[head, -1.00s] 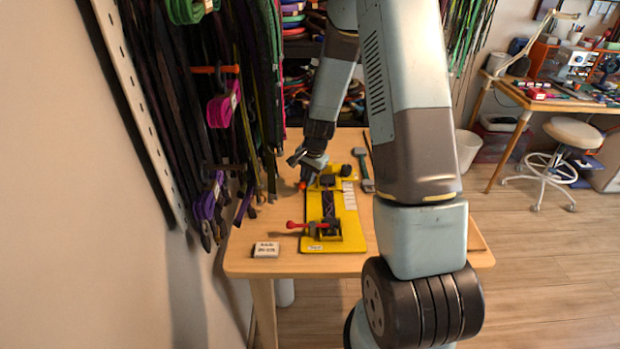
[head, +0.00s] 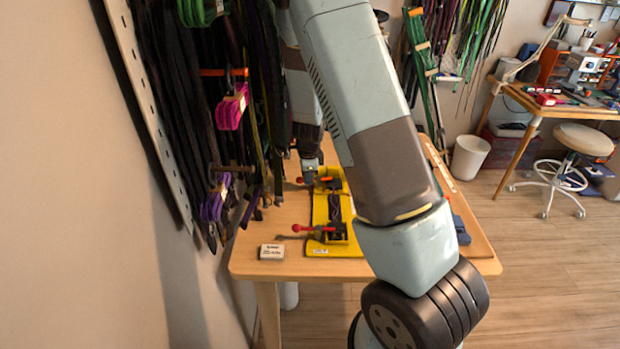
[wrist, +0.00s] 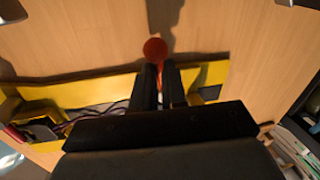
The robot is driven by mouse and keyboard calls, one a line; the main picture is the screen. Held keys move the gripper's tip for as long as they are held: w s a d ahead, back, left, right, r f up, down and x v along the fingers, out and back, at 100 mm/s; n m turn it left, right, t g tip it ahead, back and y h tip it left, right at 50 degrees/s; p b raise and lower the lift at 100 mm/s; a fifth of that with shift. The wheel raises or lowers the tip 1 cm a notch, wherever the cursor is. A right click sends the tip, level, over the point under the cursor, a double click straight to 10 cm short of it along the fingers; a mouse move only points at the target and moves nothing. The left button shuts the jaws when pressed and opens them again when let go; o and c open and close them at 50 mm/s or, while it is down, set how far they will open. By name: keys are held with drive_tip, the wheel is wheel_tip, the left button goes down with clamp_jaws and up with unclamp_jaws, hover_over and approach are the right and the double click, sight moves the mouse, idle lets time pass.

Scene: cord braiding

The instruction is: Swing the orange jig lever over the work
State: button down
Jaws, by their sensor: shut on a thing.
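The yellow jig board (head: 320,213) lies on the table, with the dark braided cord work (head: 335,206) along its middle. The orange jig lever (head: 300,180) is at the jig's far end, its ball knob sticking out to the left, off the work. My gripper (head: 309,180) is down at that lever. In the wrist view, my gripper's two dark fingers (wrist: 159,80) are shut on the lever, with the orange-red knob (wrist: 155,49) just beyond their tips. Purple and dark cords (wrist: 95,113) show left of the fingers. My arm may hide the jig's right side.
A red-handled lever (head: 302,228) sits at the jig's near end. A small white labelled block (head: 272,252) lies on the table's near left. Hanging cords (head: 232,107) crowd the left side. A blue object (head: 460,230) lies at the table's right.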

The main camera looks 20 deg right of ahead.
drive_tip(key=shift+w+a+m, duration=0.15)
drive_tip(key=shift+w+m, duration=0.1)
drive_tip(key=shift+m, duration=0.55)
drive_tip(key=c, duration=1.2)
unclamp_jaws()
drive_tip(key=shift+o, duration=0.2)
wheel_tip(320, 180, up, 14)
drive_tip(key=s, duration=0.2)
drive_tip(key=shift+s+a+f, duration=0.2)
drive_tip(key=shift+a+f, duration=0.05)
drive_tip(key=shift+a, duration=0.1)
